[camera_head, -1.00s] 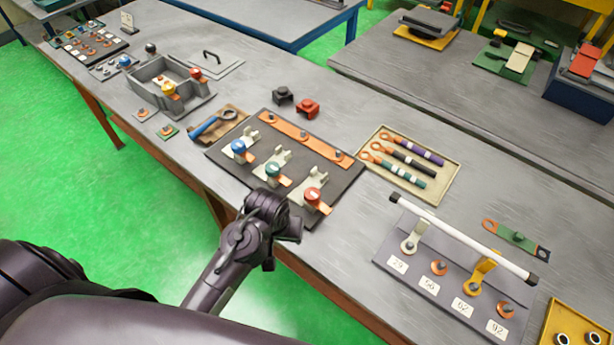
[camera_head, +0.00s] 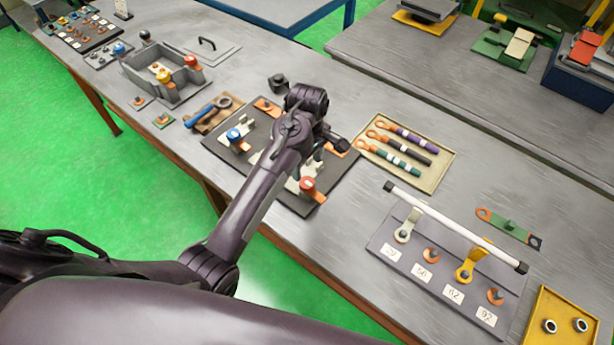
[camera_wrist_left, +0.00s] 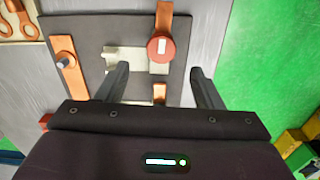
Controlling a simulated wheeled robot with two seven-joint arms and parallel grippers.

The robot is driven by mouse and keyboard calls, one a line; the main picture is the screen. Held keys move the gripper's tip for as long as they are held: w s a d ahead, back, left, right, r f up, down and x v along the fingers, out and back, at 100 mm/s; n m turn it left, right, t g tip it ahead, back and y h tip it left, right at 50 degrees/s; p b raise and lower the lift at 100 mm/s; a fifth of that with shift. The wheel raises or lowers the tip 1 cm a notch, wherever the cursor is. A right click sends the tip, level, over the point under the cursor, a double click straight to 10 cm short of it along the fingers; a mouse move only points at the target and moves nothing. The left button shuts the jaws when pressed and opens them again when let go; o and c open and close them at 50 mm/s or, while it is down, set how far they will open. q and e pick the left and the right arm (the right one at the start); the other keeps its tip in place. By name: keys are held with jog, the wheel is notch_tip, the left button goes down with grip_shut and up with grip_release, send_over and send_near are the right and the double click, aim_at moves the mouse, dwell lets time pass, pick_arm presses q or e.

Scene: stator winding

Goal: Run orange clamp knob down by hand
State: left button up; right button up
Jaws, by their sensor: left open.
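A black board (camera_head: 220,151) on the bench carries knobbed clamps and orange strips. Its near-right clamp has a red-orange round knob (camera_head: 308,185), which also shows in the left wrist view (camera_wrist_left: 161,48) on a pale bracket (camera_wrist_left: 122,60). A blue knob (camera_head: 234,135) sits at the board's left; my arm hides the middle clamp. My left gripper (camera_head: 322,152) is over the right part of the board, its fingertips mostly hidden in the head view. In the left wrist view the gripper (camera_wrist_left: 158,70) is open, fingers either side of the knob and apart from it.
A tray of striped cables (camera_head: 446,176) lies right of the board. A labelled rack with a white bar (camera_head: 450,225) stands nearer right. A blue-handled tool (camera_head: 200,115) lies left of the board. A grey box (camera_head: 150,80) stands farther left.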

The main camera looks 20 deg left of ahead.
aim_at(307, 182)
pick_arm(q)
notch_tip(307, 182, down, 7)
jog(key=shift+s+f+p, duration=0.1)
jog(key=shift+p, duration=0.8)
jog(key=c, duration=1)
jog(key=shift+o, duration=0.2)
jog(key=shift+m, duration=0.3)
